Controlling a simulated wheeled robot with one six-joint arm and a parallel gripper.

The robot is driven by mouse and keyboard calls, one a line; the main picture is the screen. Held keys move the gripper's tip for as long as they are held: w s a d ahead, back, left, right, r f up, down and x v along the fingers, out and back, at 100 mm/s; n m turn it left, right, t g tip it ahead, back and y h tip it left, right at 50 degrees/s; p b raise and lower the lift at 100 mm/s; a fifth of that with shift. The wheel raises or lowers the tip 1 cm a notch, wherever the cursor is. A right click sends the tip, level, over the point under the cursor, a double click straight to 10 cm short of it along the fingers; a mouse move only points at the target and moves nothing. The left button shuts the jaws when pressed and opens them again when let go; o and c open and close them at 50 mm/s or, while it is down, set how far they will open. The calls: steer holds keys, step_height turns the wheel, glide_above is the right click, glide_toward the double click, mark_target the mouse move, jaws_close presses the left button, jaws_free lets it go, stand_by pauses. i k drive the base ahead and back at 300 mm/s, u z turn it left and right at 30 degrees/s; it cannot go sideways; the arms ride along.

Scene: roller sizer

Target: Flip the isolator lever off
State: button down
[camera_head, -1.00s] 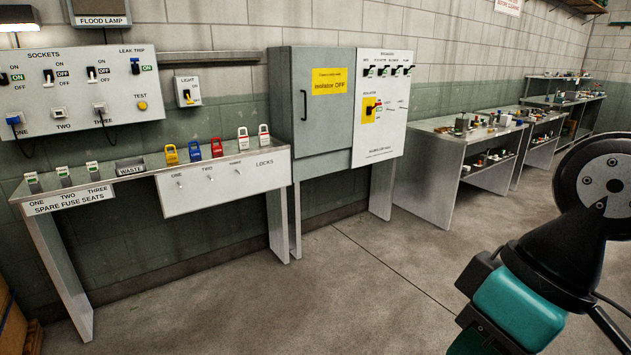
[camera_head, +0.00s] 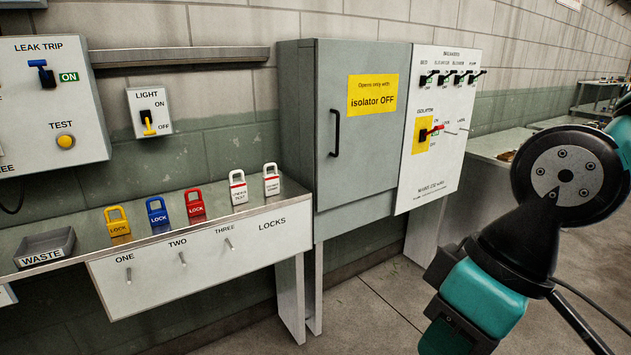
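The isolator lever (camera_head: 432,131) is a red handle on a yellow plate (camera_head: 421,144) on the white panel right of the grey cabinet. It points right, near the ON label; an OFF label is lower on the plate. The lever stands apart from my arm, which shows at the right of the picture. My gripper is out of view, so its fingers and anything in them are hidden.
The grey cabinet (camera_head: 336,187) has a closed door with a black handle. Several breaker levers (camera_head: 452,77) sit above the isolator. A shelf with padlocks (camera_head: 157,212) stands left. A bench (camera_head: 499,142) is behind my arm. Floor below the panel is clear.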

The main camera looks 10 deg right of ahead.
mark_target(439, 128)
steer(key=z, duration=0.35)
steer(key=i, duration=2.2)
steer(key=z, duration=0.45)
steer(key=i, duration=0.45)
steer(key=z, duration=0.15)
